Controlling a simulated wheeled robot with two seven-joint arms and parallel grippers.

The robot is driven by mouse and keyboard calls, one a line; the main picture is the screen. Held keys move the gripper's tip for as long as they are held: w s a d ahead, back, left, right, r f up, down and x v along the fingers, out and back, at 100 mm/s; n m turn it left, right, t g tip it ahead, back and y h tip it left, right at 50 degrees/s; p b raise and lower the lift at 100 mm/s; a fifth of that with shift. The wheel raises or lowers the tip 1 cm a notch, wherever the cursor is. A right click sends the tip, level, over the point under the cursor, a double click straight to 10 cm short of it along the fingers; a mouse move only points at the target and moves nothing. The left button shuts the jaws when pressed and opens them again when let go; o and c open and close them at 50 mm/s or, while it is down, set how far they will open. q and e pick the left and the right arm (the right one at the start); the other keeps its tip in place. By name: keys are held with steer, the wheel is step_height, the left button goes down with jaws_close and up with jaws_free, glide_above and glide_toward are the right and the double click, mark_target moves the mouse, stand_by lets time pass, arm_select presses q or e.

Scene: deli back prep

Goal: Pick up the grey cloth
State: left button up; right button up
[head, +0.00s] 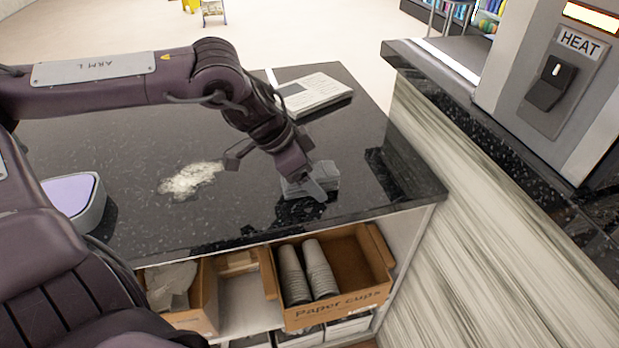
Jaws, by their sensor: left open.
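The grey cloth (325,172) lies as a small folded heap on the black speckled counter (240,215), near its front edge. My left gripper (275,178) reaches down from the left with its jaws spread wide. One finger is over or against the cloth and hides part of it; the other finger is left of it, over bare counter. I cannot tell whether the finger touches the cloth. My right gripper is not in view.
A white powdery spill (190,180) lies left of the gripper. A pale device with a keypad (315,95) sits behind. A lilac-topped device (72,195) stands at left. Below, a shelf holds a paper cups box (340,305) and another carton (195,318). A heater unit (555,85) stands right.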

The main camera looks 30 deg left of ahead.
arm_select(q)
steer(key=c, duration=1.1)
step_height(320, 180, up, 20)
steer(key=shift+r+p, duration=0.25)
steer(key=shift+p, duration=0.15)
steer(key=o, duration=0.5)
steer(key=shift+c, duration=0.2)
steer(key=c, duration=0.4)
steer(key=shift+o, duration=0.2)
